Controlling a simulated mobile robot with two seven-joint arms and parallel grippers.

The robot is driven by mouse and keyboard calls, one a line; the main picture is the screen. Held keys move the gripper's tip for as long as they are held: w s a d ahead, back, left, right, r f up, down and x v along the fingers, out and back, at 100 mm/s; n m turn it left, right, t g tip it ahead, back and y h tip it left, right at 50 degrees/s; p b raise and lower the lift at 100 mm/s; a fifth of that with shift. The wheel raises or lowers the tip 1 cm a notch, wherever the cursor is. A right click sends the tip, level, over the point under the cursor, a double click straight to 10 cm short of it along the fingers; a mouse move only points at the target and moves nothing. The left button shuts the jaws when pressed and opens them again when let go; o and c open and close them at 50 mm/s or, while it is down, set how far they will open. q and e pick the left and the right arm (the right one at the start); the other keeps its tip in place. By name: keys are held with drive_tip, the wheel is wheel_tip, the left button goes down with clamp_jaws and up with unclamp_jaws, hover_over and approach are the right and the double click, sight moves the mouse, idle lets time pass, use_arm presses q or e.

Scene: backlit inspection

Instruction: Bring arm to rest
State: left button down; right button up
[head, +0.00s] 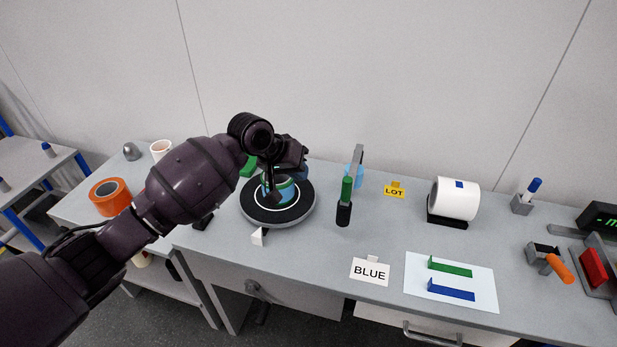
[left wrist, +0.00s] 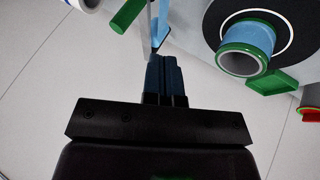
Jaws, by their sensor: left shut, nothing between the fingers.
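My left arm reaches in from the left in the head view, and its gripper (head: 274,188) hangs over the round black turntable (head: 250,213). In the left wrist view the left gripper (left wrist: 165,62) has its fingers together with nothing between them. A blue cylinder with green bands (left wrist: 247,46) stands on the turntable; it shows partly behind the gripper in the head view (head: 288,186). In the wrist view the fingers are apart from the cylinder, to its left. My right gripper is not in view.
A green-and-black marker (head: 344,203) stands right of the turntable.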

use_arm(q)
drive_tip(key=w+r+m+t+h, duration=0.2)
drive_tip(key=w+r+m+t, duration=0.15)
drive_tip(key=r+t, duration=0.35)
drive_tip(key=s+a+f+n+t+y, duration=0.3)
drive_tip(key=s+a+f+t+y, duration=0.2)
drive_tip(key=s+a+f, duration=1.05)
drive_tip(key=s+a+f+n+g+y, duration=0.1)
drive_tip(key=s+a+f+g, duration=0.1)
drive_tip(key=s+f, duration=0.5)
drive_tip(key=s+a+f+n+g+y+b, duration=0.1)
drive_tip(key=s+a+f, duration=0.4)
drive_tip(key=s, duration=0.7)
drive_tip(key=shift+s+a+f+g+y, duration=0.15)
drive_tip(key=shift+s+f+g+y, duration=0.25)
drive_tip(key=shift+f+g+y, duration=0.35)
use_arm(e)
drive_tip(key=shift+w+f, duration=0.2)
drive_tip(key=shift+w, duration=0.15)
